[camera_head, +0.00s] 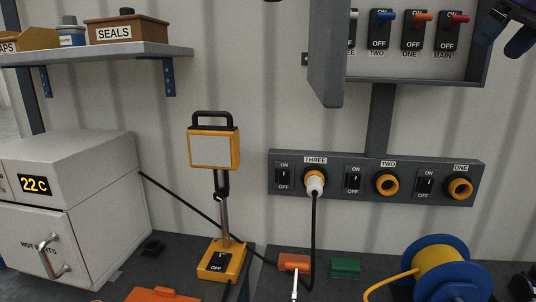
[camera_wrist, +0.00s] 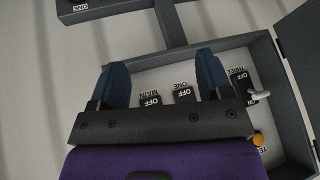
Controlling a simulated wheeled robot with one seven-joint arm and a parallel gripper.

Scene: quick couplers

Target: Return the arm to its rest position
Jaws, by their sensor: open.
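My gripper (camera_head: 516,30) shows only in part at the top right corner of the head view, beside the grey breaker box (camera_head: 333,95). In the wrist view my gripper (camera_wrist: 160,72) has its two blue fingers wide apart, with nothing between them. Beyond the fingers, the open breaker box (camera_wrist: 235,42) appears upside down with its switches. In the head view its blue lever (camera_head: 388,15), orange lever (camera_head: 422,17) and red lever (camera_head: 458,19) stick out. Most of my arm is out of view.
Below the box is a socket strip (camera_head: 325,192) with a white plug (camera_head: 315,183) in socket THREE. A lamp (camera_head: 214,150), cable reel (camera_head: 440,268) and HOT PARTS cabinet (camera_head: 75,215) stand below. A shelf (camera_head: 150,51) is at upper left. Bare wall lies between.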

